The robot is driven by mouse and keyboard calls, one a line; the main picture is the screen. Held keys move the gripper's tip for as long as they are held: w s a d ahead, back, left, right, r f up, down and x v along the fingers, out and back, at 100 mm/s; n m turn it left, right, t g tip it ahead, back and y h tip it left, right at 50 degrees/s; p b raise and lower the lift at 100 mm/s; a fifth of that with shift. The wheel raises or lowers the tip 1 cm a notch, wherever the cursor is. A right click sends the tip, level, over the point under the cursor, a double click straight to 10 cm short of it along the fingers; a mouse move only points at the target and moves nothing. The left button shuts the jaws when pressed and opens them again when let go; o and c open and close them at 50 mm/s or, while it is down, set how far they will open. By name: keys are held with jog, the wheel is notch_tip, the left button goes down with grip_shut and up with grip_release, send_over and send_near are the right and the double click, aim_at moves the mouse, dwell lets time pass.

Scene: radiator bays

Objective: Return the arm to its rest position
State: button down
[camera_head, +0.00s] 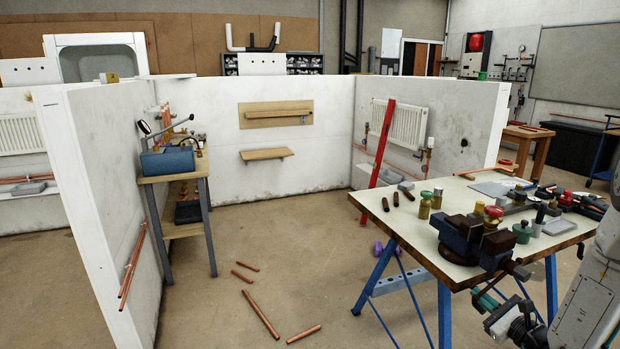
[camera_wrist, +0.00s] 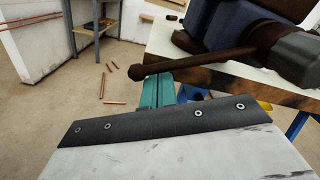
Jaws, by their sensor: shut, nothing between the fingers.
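My gripper (camera_head: 487,299) is at the lower right in the head view, below the front edge of the workbench (camera_head: 405,222). In the wrist view its teal fingers (camera_wrist: 157,92) are together with nothing between them. A blue and dark vise (camera_head: 468,240) is fixed at the bench's near edge, above and close to my gripper. In the wrist view the vise (camera_wrist: 245,35) fills the upper right, and its bar reaches across just beyond my fingers. I cannot tell whether they touch. Part of my arm is cut off at the right edge.
Blue trestle legs (camera_head: 445,315) stand near my gripper. Valves, tools and a grey tray (camera_head: 560,227) crowd the bench top. Copper pipes (camera_head: 262,314) lie on the floor. A stand with a blue machine (camera_head: 168,162) is at left. The middle floor is mostly clear.

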jog(key=shift+s+a+r, duration=0.15)
jog(key=shift+a+r, duration=0.3)
jog(key=shift+r, duration=0.4)
jog(key=shift+s+a+r, duration=0.15)
jog(key=shift+a+r, duration=0.25)
jog(key=shift+r, duration=0.45)
jog(key=shift+s+a+r, duration=0.15)
jog(key=shift+a+r, duration=0.3)
jog(key=shift+r, duration=0.4)
jog(key=shift+w+d+f, duration=0.1)
jog(key=shift+d+f, duration=0.25)
jog(key=shift+f, duration=0.35)
jog(key=shift+w+d+f, duration=0.1)
jog(key=shift+d+f, duration=0.25)
jog(key=shift+f, duration=0.3)
jog(key=v, duration=0.8)
jog(key=s+a+r+n+g+y, duration=0.4)
jog(key=s+a+n+g, duration=0.25)
jog(key=a, duration=0.25)
jog(key=s+a+r+n+g+y, duration=0.35)
jog(key=s+a+n+g, duration=0.25)
jog(key=a+g, duration=0.2)
jog(key=s+a+r+n+g+h, duration=0.1)
jog(key=s+a+r+n+h, duration=0.1)
jog(key=s+r+n+h, duration=1.1)
jog(key=shift+s+a+r+n+h, duration=0.4)
jog(key=shift+s+r, duration=0.2)
jog(key=shift+r, duration=0.25)
